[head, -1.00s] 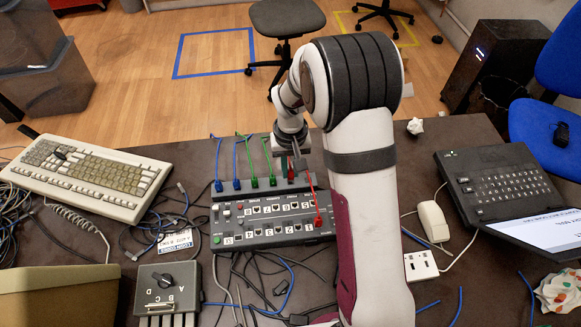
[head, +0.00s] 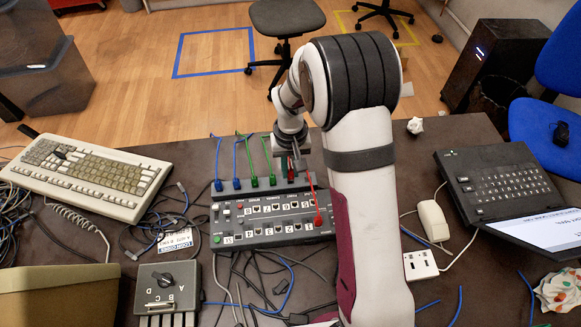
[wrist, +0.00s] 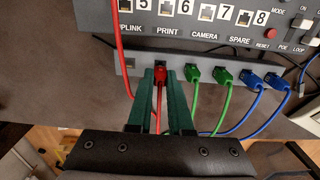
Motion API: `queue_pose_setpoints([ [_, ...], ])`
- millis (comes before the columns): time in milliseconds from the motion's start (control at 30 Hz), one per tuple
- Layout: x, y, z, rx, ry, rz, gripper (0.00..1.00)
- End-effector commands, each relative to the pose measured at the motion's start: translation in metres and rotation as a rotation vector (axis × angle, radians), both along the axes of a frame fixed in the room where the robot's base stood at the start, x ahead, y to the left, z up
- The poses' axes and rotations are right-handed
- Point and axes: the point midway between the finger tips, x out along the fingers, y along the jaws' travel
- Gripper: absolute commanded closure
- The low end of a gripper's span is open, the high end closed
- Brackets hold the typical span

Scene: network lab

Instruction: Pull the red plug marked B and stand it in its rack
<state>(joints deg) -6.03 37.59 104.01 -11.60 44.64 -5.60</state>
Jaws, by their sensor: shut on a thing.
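My gripper (wrist: 161,88) has its two green fingers closed around a red plug (wrist: 160,75) with a red cable trailing back between them. The plug is at the grey rack strip (wrist: 140,70), left of the green plugs in the wrist view; whether it is fully seated I cannot tell. In the head view my gripper (head: 297,165) is over the right part of the rack (head: 262,192). A second red plug (head: 318,221) sits in a port at the right of the switch panel (head: 275,238). The letters on the red plugs are not readable.
Two green plugs (wrist: 207,76) and two blue plugs (wrist: 262,82) stand in the same rack, right of my fingers in the wrist view. A red cable (wrist: 119,45) runs close beside the left finger. Loose cables lie in front of the switch panel.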

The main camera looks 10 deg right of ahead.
Motion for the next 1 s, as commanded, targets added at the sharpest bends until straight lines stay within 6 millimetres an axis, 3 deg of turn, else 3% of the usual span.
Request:
queue_pose_setpoints([
  [1000,0.0000,0.0000,-0.0086,0.000,0.000,0.000,1.00],
])
